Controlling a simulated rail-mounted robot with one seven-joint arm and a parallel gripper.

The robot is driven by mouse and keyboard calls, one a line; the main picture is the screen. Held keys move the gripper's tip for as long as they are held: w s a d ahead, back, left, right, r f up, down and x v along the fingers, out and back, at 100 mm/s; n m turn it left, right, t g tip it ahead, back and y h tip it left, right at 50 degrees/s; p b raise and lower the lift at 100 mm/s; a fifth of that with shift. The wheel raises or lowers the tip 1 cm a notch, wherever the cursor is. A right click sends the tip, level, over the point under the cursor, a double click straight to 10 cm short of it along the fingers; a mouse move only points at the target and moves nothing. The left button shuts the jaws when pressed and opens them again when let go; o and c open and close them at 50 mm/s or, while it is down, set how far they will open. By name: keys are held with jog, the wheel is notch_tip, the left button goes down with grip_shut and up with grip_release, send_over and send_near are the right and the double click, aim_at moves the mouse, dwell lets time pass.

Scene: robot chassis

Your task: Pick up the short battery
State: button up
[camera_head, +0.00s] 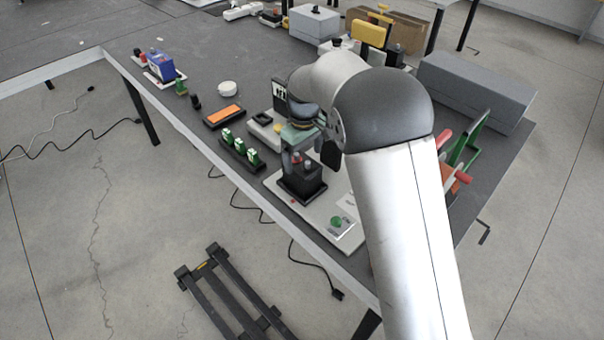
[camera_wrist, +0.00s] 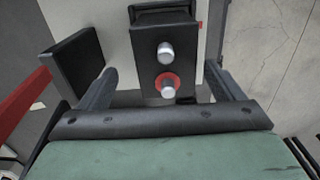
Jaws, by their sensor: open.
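A black block with two metal posts on top, which looks like the short battery (camera_head: 303,184), stands upright on a light base plate (camera_head: 337,211) near the table's front edge. In the wrist view the battery (camera_wrist: 148,62) shows from above, one post plain and one with a red ring. My gripper (camera_wrist: 160,78) is open and empty. Its fingers lie left and right of the battery's near end, with gaps on both sides. In the head view my gripper (camera_head: 308,150) is above the battery, partly hidden by my arm. I cannot tell whether the fingers reach its sides.
A black tray with green-and-white pieces (camera_head: 240,154) and an orange-topped block (camera_head: 225,117) lie left of the plate. A green button (camera_head: 336,221) sits on the plate's front. Red-handled tools (camera_head: 464,150) and a grey box (camera_head: 476,88) stand to the right. A blue device (camera_head: 160,65) is far left.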

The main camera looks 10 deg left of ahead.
aim_at(302, 163)
jog(key=shift+s+a+f+p, duration=0.1)
jog(key=shift+s+f+p, duration=0.1)
jog(key=shift+f, duration=0.8)
jog(key=shift+s+d+f+p, duration=0.1)
jog(key=shift+f+p, duration=0.1)
jog(key=shift+f, duration=0.75)
jog(key=shift+s+a+f+p, duration=0.1)
jog(key=shift+f+p, duration=0.1)
jog(key=shift+f, duration=0.8)
jog(key=c, duration=1.8)
jog(key=shift+w+r, duration=0.1)
jog(key=shift+r, duration=0.05)
grip_shut()
